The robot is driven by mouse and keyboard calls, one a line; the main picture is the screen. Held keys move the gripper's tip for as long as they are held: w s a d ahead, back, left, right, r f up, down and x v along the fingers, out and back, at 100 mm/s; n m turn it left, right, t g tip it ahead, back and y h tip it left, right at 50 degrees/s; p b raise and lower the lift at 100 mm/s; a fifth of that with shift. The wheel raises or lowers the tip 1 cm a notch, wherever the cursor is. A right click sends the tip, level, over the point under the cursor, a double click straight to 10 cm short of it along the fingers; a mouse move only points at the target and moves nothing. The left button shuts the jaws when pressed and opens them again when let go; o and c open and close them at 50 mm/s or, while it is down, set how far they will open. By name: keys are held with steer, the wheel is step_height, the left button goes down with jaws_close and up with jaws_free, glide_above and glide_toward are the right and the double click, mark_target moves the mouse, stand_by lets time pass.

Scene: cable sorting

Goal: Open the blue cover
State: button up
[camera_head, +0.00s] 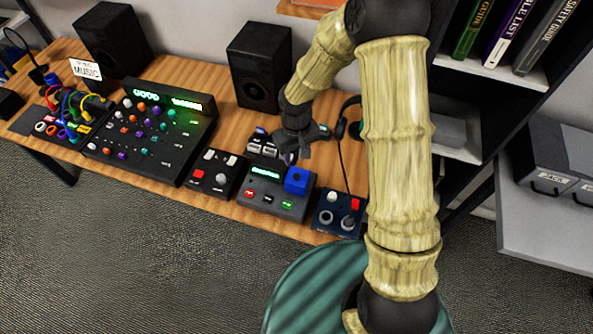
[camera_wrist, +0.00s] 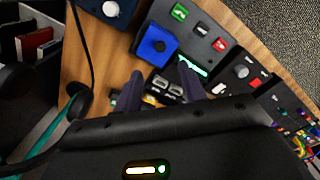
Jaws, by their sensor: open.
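The blue cover (camera_head: 297,180) sits at the upper right corner of a grey control box (camera_head: 270,206), which has a lit green display and red and green buttons. In the wrist view the blue cover (camera_wrist: 156,45) lies just beyond the left fingertip, with a dark round spot on it. The cover looks shut over what is beneath it, which is hidden. My gripper (camera_head: 292,152) is close behind and above the cover. In the wrist view my gripper (camera_wrist: 163,80) is open, with its two dark fingers apart and nothing held between them.
A box with a joystick and red button (camera_head: 338,213) stands to the right, and a box with a white knob (camera_head: 215,175) to the left. Small switches (camera_wrist: 168,88) lie near the fingers. Headphones (camera_head: 350,122) and a speaker (camera_head: 259,67) are behind.

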mark_target(296, 175)
step_height(296, 175, down, 10)
steer(key=shift+r+p, duration=0.15)
steer(key=shift+p, duration=0.3)
jaws_close()
